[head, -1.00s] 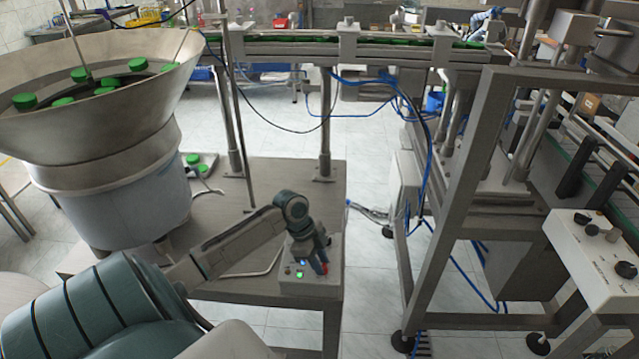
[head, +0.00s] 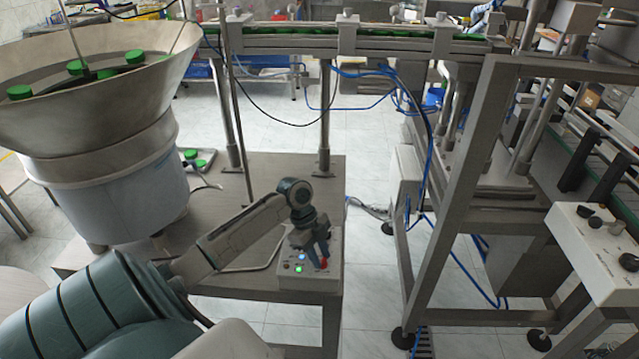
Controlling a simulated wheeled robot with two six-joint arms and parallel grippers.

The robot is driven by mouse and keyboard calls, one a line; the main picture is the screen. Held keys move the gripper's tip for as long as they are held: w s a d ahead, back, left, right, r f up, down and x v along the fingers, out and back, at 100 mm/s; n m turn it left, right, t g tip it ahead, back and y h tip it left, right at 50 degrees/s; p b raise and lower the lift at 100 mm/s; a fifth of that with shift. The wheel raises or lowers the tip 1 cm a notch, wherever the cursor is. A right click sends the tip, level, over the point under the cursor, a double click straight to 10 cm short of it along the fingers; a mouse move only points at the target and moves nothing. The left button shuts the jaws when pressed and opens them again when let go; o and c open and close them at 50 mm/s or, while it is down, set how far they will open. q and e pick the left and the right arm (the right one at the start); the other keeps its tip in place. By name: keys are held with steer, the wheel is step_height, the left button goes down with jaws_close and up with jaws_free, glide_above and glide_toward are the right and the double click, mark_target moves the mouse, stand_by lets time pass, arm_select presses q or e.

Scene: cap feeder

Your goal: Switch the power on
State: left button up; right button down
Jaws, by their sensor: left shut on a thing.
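A small grey control box (head: 285,276) stands at the front right corner of the metal table. Its top panel carries a lit green light (head: 299,268), a lit blue light (head: 302,256) and a red switch (head: 323,263). My left gripper (head: 321,257) reaches down over the right part of the panel. Its jaws are shut on the red switch, which is partly hidden by the fingers. My right gripper is not in view.
A large metal feeder bowl (head: 95,115) with green caps (head: 76,67) stands at the left of the table (head: 235,185). A conveyor (head: 380,45) runs across the back. A white control box (head: 595,255) is at the right. Open floor lies right of the table.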

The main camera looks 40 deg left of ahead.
arm_select(q)
steer(key=o, duration=1)
steer(key=b+v, duration=0.2)
steer(key=v, duration=0.8)
steer(key=shift+r, duration=0.35)
